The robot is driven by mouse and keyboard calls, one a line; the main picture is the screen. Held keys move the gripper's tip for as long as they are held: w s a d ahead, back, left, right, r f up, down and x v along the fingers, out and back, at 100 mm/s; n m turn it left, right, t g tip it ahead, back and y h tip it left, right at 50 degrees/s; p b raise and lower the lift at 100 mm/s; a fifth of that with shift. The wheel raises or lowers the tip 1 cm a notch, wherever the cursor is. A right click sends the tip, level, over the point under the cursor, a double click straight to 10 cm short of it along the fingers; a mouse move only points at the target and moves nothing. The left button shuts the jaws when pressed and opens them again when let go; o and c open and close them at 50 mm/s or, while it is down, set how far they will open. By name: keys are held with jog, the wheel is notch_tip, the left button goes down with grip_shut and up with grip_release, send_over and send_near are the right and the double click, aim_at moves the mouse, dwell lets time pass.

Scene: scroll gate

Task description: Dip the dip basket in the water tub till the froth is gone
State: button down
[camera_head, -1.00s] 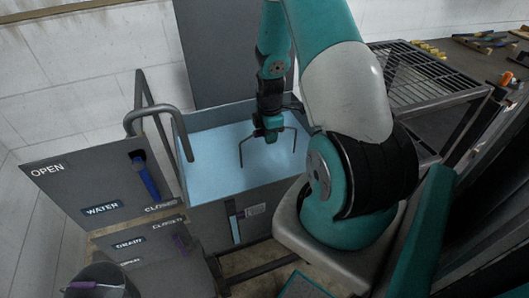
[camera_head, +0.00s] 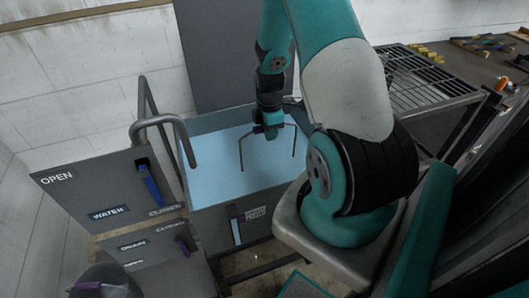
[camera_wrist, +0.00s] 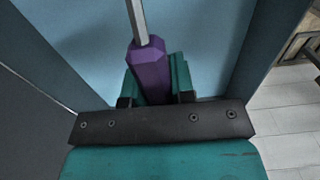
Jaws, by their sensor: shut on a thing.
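The water tub (camera_head: 207,211) is a grey box with light blue water (camera_head: 215,165) in it. My gripper (camera_head: 268,130) is over the tub, shut on the purple grip of the dip basket. In the wrist view the purple grip (camera_wrist: 149,72) sits between my fingers (camera_wrist: 152,88), with a metal rod running up from it. In the head view the basket's thin bent handle (camera_head: 241,152) spreads to both sides below my gripper and goes down to the water. The basket's body is hidden below the surface. I see no clear froth on the water.
A panel marked OPEN, WATER and CLOSED (camera_head: 85,190) with a blue lever (camera_head: 149,186) stands left of the tub, beside a curved pipe (camera_head: 160,122). A DRAIN panel (camera_head: 130,247) with a purple lever is below. A metal grate (camera_head: 425,80) lies at the right.

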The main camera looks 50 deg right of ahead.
notch_tip(320, 180, up, 19)
jog(key=p, duration=1.4)
jog(key=shift+f, duration=0.2)
dwell(1.3)
notch_tip(320, 180, up, 12)
jog(key=p, duration=0.9)
jog(key=shift+p, duration=0.3)
